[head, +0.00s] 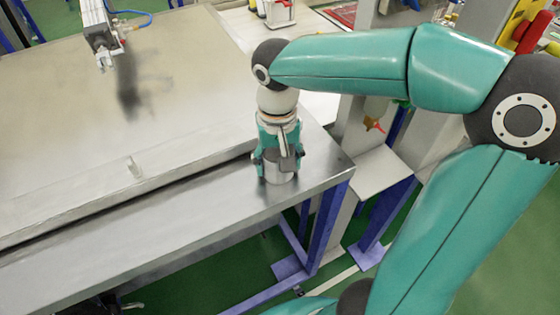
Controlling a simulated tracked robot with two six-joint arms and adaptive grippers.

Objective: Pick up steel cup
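The steel cup (278,172) is a small, shiny grey cylinder standing upright on the metal ledge near its right end. My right gripper (278,163) points down over the cup, with its teal and dark fingers around the cup's upper part. The fingers hide the rim and part of the sides. I cannot tell whether they press on the cup or leave a small gap. The cup appears to rest on the ledge. My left gripper is not in view.
A large flat metal lid (70,110) with a small upright tab (134,167) lies left of the cup. A pneumatic cylinder (100,25) with a blue hose hangs above it. The metal ledge (150,225) is clear left of the cup. Blue table legs (328,225) stand below.

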